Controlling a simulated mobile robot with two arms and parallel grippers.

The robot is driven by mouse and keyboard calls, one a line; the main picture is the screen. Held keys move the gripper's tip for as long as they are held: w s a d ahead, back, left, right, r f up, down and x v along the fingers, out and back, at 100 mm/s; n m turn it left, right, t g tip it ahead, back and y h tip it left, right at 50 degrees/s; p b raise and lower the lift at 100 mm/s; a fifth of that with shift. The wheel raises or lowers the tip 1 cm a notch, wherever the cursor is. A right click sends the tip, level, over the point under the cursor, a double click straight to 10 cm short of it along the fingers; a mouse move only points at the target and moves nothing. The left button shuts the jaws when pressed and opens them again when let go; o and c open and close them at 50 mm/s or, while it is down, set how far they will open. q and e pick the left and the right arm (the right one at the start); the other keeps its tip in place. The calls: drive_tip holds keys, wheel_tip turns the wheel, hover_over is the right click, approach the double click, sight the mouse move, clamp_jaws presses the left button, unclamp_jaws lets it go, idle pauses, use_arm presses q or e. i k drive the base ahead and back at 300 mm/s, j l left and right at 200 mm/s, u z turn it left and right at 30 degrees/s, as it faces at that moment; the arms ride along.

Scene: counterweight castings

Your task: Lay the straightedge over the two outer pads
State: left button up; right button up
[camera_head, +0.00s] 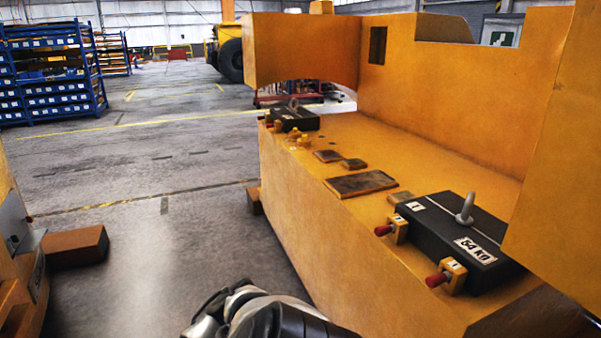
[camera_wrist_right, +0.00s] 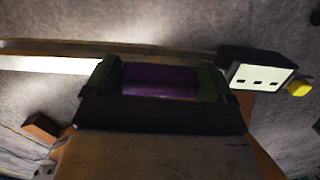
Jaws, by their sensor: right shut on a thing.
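In the right wrist view my right gripper (camera_wrist_right: 160,95) is shut on a purple grip (camera_wrist_right: 160,80). A long pale bar, which looks like the straightedge (camera_wrist_right: 50,62), runs out to the left behind the jaws. A black box with a pale display (camera_wrist_right: 262,75) and a yellow knob (camera_wrist_right: 299,88) sits at the right end. In the head view flat pads lie on the orange casting: a large one (camera_head: 361,184) and smaller ones (camera_head: 328,156), (camera_head: 354,163) and (camera_head: 400,197). I cannot tell which pads are the outer two. The left gripper is out of view.
A black 54 kg block (camera_head: 455,240) with an eyebolt and red-knobbed clamps stands at the casting's near end. Another black block (camera_head: 294,118) stands at the far end. An orange wall (camera_head: 450,90) rises behind the pads. Open floor (camera_head: 150,190) lies left of the casting.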

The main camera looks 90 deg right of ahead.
sight(376, 177)
drive_tip(key=i+l+z, duration=0.1)
drive_tip(key=z, duration=0.4)
drive_tip(key=i+l+z, duration=0.2)
drive_tip(key=z, duration=0.3)
drive_tip(key=i+z, duration=0.15)
drive_tip(key=z, duration=0.35)
drive_tip(key=i+z, duration=0.15)
drive_tip(key=z, duration=0.3)
